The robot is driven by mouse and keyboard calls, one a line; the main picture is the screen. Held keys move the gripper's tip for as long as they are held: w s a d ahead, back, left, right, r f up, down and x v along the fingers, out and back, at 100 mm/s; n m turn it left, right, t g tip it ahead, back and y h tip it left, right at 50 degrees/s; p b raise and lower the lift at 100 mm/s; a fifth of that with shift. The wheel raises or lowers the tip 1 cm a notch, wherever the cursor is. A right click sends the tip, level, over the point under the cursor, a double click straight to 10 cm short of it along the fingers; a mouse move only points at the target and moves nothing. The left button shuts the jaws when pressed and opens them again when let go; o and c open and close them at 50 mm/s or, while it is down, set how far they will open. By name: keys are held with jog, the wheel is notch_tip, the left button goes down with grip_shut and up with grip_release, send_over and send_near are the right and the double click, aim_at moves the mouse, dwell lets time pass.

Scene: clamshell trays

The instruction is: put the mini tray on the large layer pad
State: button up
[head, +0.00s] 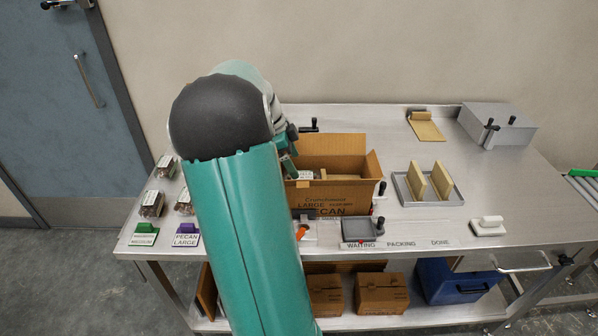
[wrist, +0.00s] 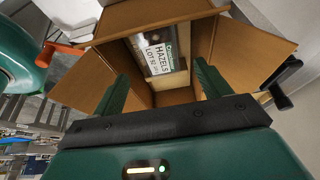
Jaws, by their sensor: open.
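My gripper (wrist: 161,72) is open, its two green fingers pointing into the open carton; in the head view it shows partly (head: 288,163), above the carton's left side. A clear tray with dark contents and a white label reading HAZELS (wrist: 157,52) lies inside the carton, beyond the fingertips; nothing is visibly held. Its label also shows in the head view (head: 306,175). I cannot tell for sure that it is the mini tray. A tan surface, perhaps the large layer pad (wrist: 173,82), shows beside the tray inside the carton.
The carton (head: 333,198), marked LARGE PECAN, has its flaps spread. Two tan pads (head: 441,179) stand in a metal holder (head: 408,198) to the right. Several small clamshell trays (head: 152,203) sit at the left. A grey box (head: 503,130) stands at the back right.

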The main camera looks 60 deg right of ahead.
jog(key=v, duration=0.5)
jog(key=shift+w+r, duration=0.1)
jog(key=shift+r, duration=0.15)
jog(key=w+a+r+n+t, duration=0.2)
jog(key=a+n, duration=0.3)
jog(key=a, duration=0.3)
jog(key=w+a+r+n+t, duration=0.25)
jog(key=a+n, duration=0.25)
jog(key=a, duration=0.3)
jog(key=w+a+r+n+t, duration=0.1)
jog(key=w+a+n, duration=0.25)
jog(key=a, duration=0.55)
jog(key=s+a+n+t+y, duration=0.1)
jog(key=s+a+n, duration=0.3)
jog(key=a+n, duration=0.4)
jog(key=s+a+f+n+t+y, duration=0.1)
jog(key=s+a+n+t, duration=0.2)
jog(key=a+n, duration=0.6)
jog(key=s+a, duration=0.1)
jog(key=a, duration=0.4)
jog(key=shift+s+f, duration=0.15)
